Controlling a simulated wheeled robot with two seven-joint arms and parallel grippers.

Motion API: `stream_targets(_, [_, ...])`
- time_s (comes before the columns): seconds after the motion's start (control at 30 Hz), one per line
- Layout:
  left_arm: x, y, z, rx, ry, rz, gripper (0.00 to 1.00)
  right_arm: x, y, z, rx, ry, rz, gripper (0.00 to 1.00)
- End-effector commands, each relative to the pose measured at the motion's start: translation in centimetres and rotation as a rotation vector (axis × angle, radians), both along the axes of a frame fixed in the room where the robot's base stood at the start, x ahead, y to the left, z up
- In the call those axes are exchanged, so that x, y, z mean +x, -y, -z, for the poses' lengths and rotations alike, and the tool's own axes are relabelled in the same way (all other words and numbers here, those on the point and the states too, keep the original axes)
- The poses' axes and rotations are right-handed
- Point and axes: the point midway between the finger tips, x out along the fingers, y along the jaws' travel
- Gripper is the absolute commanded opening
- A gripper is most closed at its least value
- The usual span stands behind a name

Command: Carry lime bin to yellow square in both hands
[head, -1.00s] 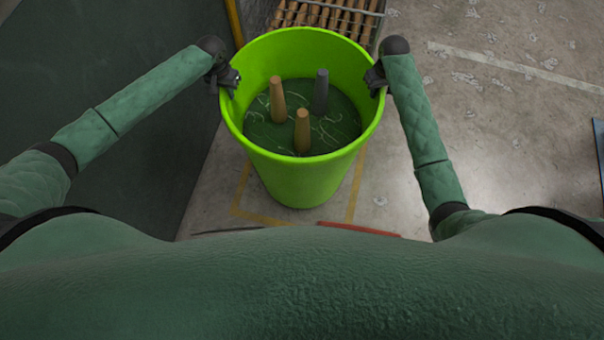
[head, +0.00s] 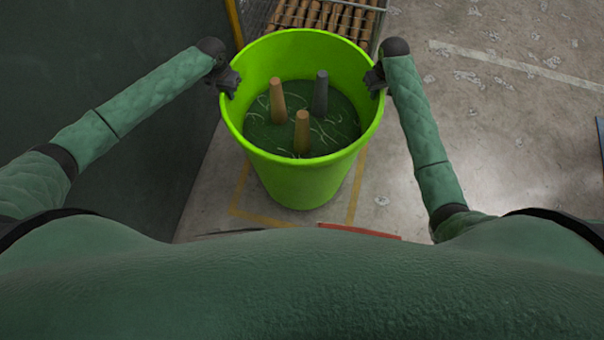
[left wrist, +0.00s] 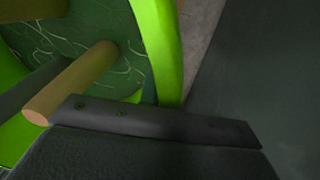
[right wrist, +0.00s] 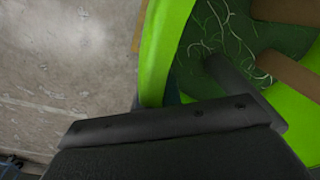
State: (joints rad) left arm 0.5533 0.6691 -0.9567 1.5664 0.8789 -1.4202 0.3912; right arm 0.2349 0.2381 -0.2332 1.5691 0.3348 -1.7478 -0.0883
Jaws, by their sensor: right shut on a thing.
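The lime bin (head: 300,180) is upright in the middle of the head view, with green turf and several thick pegs visible inside. My left gripper (head: 230,82) is at its left rim; whether its jaws are closed there is unclear. The rim also shows beside my finger in the left wrist view (left wrist: 160,50). My right gripper (head: 375,80) is shut on the right rim, also seen in the right wrist view (right wrist: 165,45). A yellow square outline (head: 355,190) shows on the floor around the bin's lower part. The bin hides much of it, and I cannot tell if the bin touches the floor.
A rack of wooden rollers (head: 325,17) stands just behind the bin. A dark green surface (head: 110,120) fills the left side. A red strip (head: 360,231) lies near my body. Bare concrete floor (head: 490,120) is open on the right, with a blue item at the far right edge.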

Motion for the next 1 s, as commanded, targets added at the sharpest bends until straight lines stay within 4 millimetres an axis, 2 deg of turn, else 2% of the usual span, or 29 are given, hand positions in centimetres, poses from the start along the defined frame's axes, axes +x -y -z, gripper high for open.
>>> stream_targets(0.3, [0.3, -0.3, 0.7, 0.001, 0.006, -0.003, 0.0, 0.1, 0.3, 0.9, -0.004, 0.003, 0.002, 0.0])
stream_targets(0.33, [0.1, -0.3, 0.9, 0.004, 0.001, -0.003, 0.1, 0.0, 0.3, 1.0, -0.005, -0.002, 0.002, 0.12])
stream_targets(0.4, [0.1, -0.3, 0.9, 0.003, 0.001, -0.003, 0.24, 0.0, 0.3, 1.0, -0.005, -0.002, 0.002, 0.26])
stream_targets(0.43, [0.1, -0.3, 0.9, 0.003, 0.001, -0.003, 0.26, 0.0, 0.3, 1.0, -0.004, -0.001, 0.002, 0.28])
stream_targets(0.77, [0.1, -0.1, 0.7, 0.001, 0.001, -0.001, 0.26, 0.0, 0.1, 1.0, -0.001, -0.001, 0.001, 0.28])
stream_targets(0.87, [0.1, -0.1, -0.2, 0.0, 0.002, -0.001, 0.26, 0.0, 0.1, 1.0, -0.001, -0.001, 0.0, 0.28])
stream_targets(1.0, [0.1, -0.2, -2.4, 0.0, 0.002, 0.0, 0.26, 0.0, 0.0, 1.0, -0.001, 0.0, 0.0, 0.28])
